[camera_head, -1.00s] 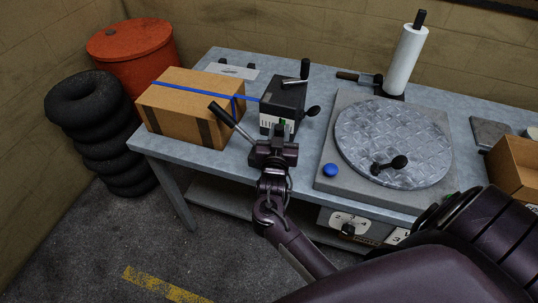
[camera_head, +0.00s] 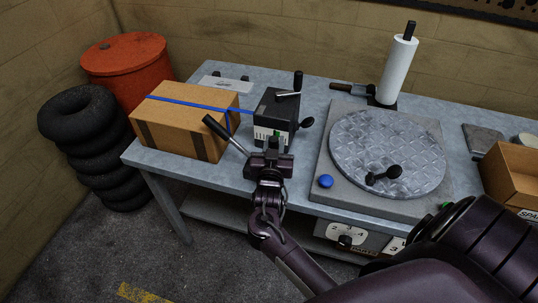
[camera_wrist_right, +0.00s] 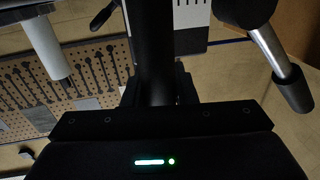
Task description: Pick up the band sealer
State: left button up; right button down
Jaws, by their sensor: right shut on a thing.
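The band sealer (camera_head: 277,118) is a dark boxy device with a white label, levers and a side knob. In the wrist view that handle is between my fingers, and a metal lever with a black grip (camera_wrist_right: 292,88) shows at right. The sealer's base is partly hidden by my gripper. My left gripper is not in view.
The cardboard box (camera_head: 178,128) is close on the left. A turntable (camera_head: 388,152) with a blue button and black knob is close on the right. A white film roll (camera_head: 398,68) stands behind it. An open carton (camera_head: 512,175) is at far right.

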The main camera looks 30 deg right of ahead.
notch_tip(320, 180, up, 20)
jog(key=b, duration=0.1)
jog(key=shift+r, duration=0.2)
dwell(0.6)
jog(key=shift+r, duration=0.1)
